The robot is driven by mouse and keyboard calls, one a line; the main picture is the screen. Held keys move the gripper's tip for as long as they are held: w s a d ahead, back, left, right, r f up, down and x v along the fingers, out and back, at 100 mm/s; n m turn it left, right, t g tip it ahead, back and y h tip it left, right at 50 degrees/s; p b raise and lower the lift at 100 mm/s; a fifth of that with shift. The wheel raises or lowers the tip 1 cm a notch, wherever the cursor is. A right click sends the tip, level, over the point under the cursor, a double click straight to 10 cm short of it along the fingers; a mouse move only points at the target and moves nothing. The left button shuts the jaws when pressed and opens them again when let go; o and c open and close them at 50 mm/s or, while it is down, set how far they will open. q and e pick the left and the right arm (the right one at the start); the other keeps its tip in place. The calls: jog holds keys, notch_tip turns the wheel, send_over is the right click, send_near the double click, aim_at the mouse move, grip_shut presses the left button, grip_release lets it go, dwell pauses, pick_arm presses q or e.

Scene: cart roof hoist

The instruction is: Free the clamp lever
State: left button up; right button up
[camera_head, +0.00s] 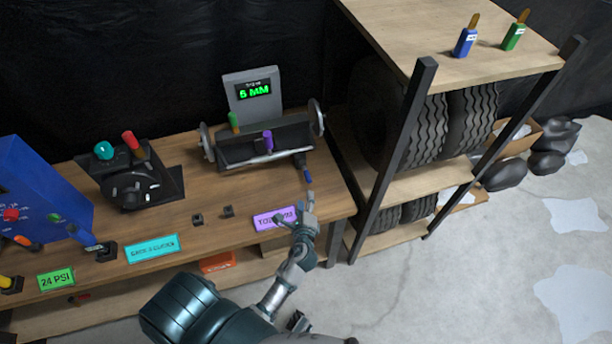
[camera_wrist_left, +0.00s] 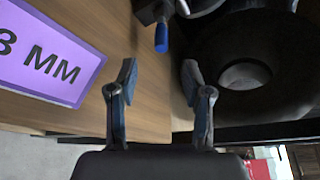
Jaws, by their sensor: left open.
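A small lever with a blue grip (camera_head: 308,176) sticks out from the front right corner of the toe gauge (camera_head: 252,92), whose screen reads 5 MM. I take it to be the clamp lever, though nothing marks it as such. In the left wrist view its blue grip (camera_wrist_left: 161,38) hangs ahead of the fingers, slightly left of the middle of the gap. My left gripper (camera_head: 306,203) is open and empty at the bench's right front edge, short of the lever and apart from it. The fingers show spread in the left wrist view (camera_wrist_left: 158,82). My right gripper is not in view.
A purple label (camera_head: 274,218) lies just left of my left gripper. A rack (camera_head: 408,150) with tires stands close on the right. A black fixture (camera_head: 140,187) with teal and red handles and a blue box (camera_head: 40,195) occupy the bench's left side.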

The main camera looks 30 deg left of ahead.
aim_at(307, 181)
pick_arm(q)
jog(key=b+x, duration=0.1)
jog(key=x, duration=1.1)
jog(key=shift+d+f, duration=0.1)
jog(key=shift+d, duration=0.05)
jog(key=shift+w+a+f, duration=0.1)
jog(key=shift+w+a, duration=0.25)
jog(key=shift+a, duration=0.05)
jog(key=shift+d, duration=0.15)
grip_shut()
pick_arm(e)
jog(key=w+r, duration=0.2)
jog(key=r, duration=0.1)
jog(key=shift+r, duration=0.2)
